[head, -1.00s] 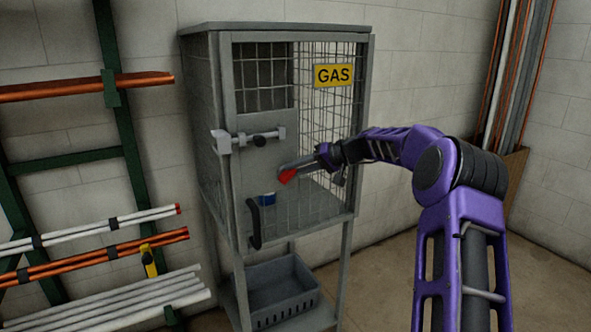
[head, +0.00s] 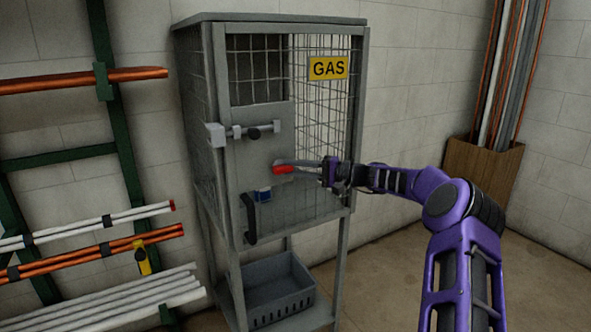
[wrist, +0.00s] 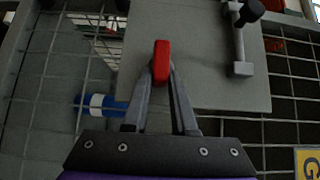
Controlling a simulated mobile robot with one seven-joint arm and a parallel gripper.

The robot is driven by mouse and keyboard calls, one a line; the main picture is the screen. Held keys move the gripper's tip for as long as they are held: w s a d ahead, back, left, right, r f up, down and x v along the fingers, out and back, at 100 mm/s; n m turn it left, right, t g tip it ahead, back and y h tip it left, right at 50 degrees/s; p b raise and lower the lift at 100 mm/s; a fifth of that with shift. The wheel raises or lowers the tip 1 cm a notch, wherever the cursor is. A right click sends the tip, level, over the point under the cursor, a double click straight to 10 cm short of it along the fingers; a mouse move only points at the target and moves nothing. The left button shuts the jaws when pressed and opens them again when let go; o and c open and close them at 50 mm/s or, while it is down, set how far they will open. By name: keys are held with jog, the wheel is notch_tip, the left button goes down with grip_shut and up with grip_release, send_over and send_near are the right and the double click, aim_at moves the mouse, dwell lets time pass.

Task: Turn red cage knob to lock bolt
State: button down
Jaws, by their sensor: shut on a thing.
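The red knob (head: 283,169) is on the front of the grey gas cage (head: 357,120), on the door's solid plate. It also shows in the wrist view (wrist: 160,62), its grip elongated between my fingertips. My gripper (wrist: 160,88) is shut on the knob, one finger on each side. In the head view my gripper (head: 292,166) reaches it from the right. The bolt (head: 250,131), a grey bar with a black knob, lies across the door's left edge above the red knob. Its end is at a grey block on the frame post.
A yellow GAS sign (head: 328,68) hangs on the mesh. A grey crate (head: 275,290) sits beneath the cage. A pipe rack (head: 120,150) stands at left.

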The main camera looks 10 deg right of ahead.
jog(key=shift+a, duration=0.55)
jog(key=c, duration=0.8)
grip_release()
jog(key=shift+c, duration=0.2)
jog(key=shift+o, duration=0.6)
jog(key=shift+a, duration=0.2)
jog(key=shift+d, duration=0.45)
jog(key=v, duration=1.7)
jog(key=shift+f+p, duration=0.15)
jog(key=shift+p, duration=0.3)
